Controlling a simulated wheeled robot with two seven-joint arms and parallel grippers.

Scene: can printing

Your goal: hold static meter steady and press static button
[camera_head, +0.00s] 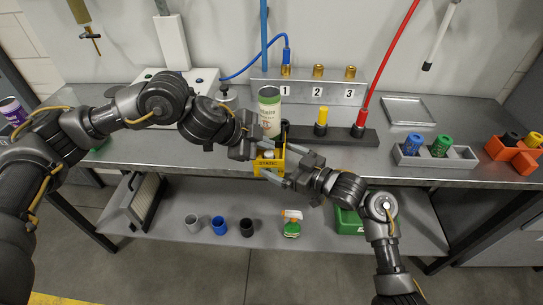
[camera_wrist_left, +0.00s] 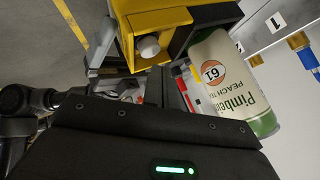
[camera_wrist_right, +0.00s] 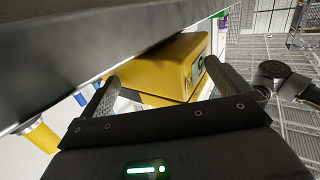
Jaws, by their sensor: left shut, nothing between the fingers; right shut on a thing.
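The static meter is a yellow box (camera_head: 268,163) with dark lettering at the middle front edge of the bench. In the left wrist view the meter (camera_wrist_left: 162,22) shows a round white button (camera_wrist_left: 148,46) on its face. My right gripper (camera_head: 285,167) is shut on the meter, and the right wrist view shows its fingers on either side of the yellow body (camera_wrist_right: 165,72). My left gripper (camera_head: 257,146) is shut and empty, close beside the meter. Whether its tips touch the button cannot be told.
A green-topped can (camera_head: 270,112) labelled peach stands just behind the meter. A dark rack (camera_head: 345,137) holds a yellow and a red nozzle. A grey tray (camera_head: 455,162) with coloured bottles and an orange holder (camera_head: 508,152) are at right. Cups (camera_head: 218,224) stand on the lower shelf.

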